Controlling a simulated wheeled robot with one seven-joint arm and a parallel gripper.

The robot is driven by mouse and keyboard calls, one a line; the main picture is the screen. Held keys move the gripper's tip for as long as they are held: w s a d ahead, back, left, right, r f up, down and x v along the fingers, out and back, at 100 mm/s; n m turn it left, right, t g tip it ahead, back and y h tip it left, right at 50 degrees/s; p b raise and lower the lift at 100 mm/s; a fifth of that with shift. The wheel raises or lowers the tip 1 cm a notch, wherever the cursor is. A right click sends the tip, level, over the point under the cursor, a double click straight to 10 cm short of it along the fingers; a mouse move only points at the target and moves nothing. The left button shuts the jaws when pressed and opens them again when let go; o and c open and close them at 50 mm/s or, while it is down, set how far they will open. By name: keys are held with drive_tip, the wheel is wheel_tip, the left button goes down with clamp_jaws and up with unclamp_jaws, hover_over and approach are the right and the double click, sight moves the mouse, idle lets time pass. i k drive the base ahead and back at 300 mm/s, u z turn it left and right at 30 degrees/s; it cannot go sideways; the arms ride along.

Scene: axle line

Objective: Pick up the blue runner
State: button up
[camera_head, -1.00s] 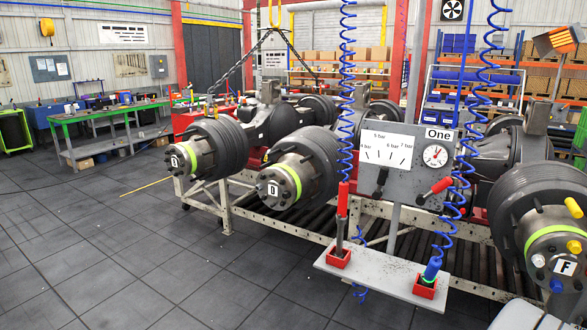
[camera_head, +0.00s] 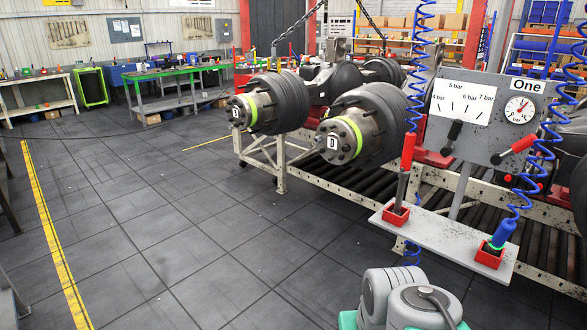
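The blue runner (camera_head: 503,233) stands tilted in a red holder (camera_head: 490,256) at the right end of a grey shelf. A blue coiled hose (camera_head: 530,160) runs up from it. A red-topped runner (camera_head: 406,160) stands in another red holder (camera_head: 396,213) at the shelf's left end, also on a blue coiled hose. My gripper is not in view; only grey and teal links of my arm (camera_head: 415,304) show at the bottom, in front of the shelf.
The shelf (camera_head: 440,234) hangs below a grey gauge panel (camera_head: 490,120) marked "One". Axles with hubs (camera_head: 345,140) rest on a pale roller frame (camera_head: 280,170) behind it. Open dark floor (camera_head: 180,230) lies to the left, with a yellow line (camera_head: 50,230).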

sight(497, 242)
drive_tip(key=u, duration=0.8)
drive_tip(key=i, duration=1.55)
drive_tip(key=z, duration=2)
drive_tip(key=i, duration=0.5)
